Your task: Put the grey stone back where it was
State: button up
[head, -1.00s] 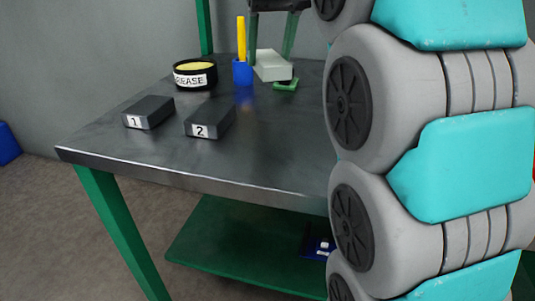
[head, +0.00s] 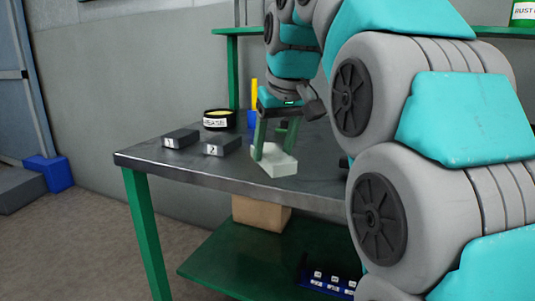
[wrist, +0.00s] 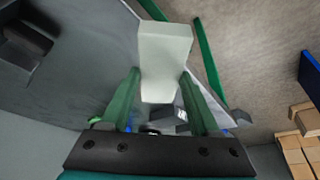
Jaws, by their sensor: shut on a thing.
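The grey stone, a pale grey block (head: 279,166), is between the green fingers of my gripper (head: 274,147) in the head view. My gripper is shut on it and holds it tilted near the table's front edge. I cannot tell how high it is above the top. In the wrist view the stone (wrist: 165,50) reaches out past the fingertips (wrist: 164,85), overlapping the table's edge and the floor beyond. Dark blocks labelled 1 (head: 180,138) and 2 (head: 222,146) stand on the table (head: 200,167), left of my gripper.
A black grease tin (head: 219,120) and a yellow-handled tool in a blue cup (head: 254,90) stand at the back. Below are a cardboard box (head: 262,213) and a blue tray (head: 332,288) on a green shelf (head: 225,262). My arm hides the table's right part.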

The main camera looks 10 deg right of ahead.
jog(key=w, duration=0.4)
jog(key=w+d+p, duration=0.1)
jog(key=w, duration=0.3)
jog(key=w+f, duration=0.1)
jog(key=w, duration=0.3)
jog(key=shift+w+d+p, duration=0.15)
jog(key=shift+d+p, duration=0.05)
jog(key=shift+p, duration=0.15)
jog(key=shift+f, duration=1.75)
jog(key=shift+f, duration=0.15)
jog(key=o, duration=1.4)
jog(key=shift+o, duration=0.2)
